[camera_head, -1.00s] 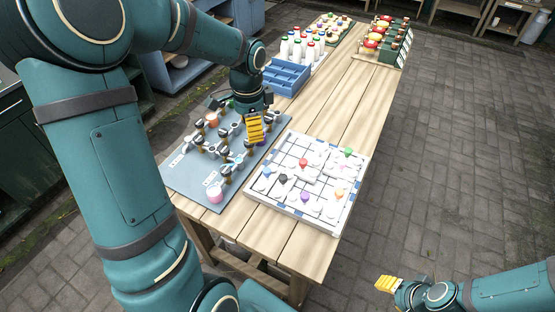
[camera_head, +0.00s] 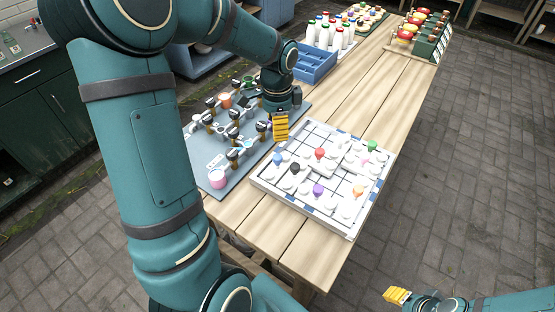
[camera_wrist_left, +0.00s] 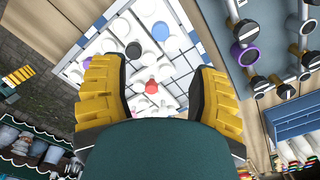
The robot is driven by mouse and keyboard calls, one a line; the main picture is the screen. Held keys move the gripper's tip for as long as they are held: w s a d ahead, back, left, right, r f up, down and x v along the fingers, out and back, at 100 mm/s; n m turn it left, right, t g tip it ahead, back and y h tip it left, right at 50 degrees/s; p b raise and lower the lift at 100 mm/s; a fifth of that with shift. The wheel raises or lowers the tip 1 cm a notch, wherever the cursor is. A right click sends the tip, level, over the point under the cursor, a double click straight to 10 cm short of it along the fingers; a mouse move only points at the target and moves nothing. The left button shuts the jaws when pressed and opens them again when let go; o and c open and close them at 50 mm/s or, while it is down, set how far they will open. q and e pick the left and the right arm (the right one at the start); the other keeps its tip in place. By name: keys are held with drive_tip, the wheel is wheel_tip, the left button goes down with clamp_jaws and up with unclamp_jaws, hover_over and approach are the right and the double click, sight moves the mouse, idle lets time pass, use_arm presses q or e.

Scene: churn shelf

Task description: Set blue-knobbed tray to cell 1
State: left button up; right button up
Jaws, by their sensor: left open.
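A white gridded board (camera_head: 349,232) lies on the table, holding several white trays with coloured knobs. The blue-knobbed tray (camera_head: 277,160) is at its left side, and its blue knob also shows near the top of the left wrist view (camera_wrist_left: 160,29). My left gripper (camera_head: 281,136) is above the board's left edge, near the blue knob and apart from it. In the left wrist view its yellow fingers (camera_wrist_left: 160,95) are spread wide with nothing between them. My right gripper (camera_head: 397,295) is low at the right, off the table; its opening is unclear. I cannot read cell numbers.
A blue crate (camera_head: 316,64), white bottles (camera_head: 325,37) and a green rack (camera_head: 428,43) are farther back. Bare table (camera_head: 355,95) lies behind the board.

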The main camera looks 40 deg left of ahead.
sight(278, 156)
use_arm(q)
wheel_tip(278, 156, down, 13)
drive_tip(key=shift+w+r+b, duration=0.1)
drive_tip(key=shift+b, duration=1.05)
clamp_jaws()
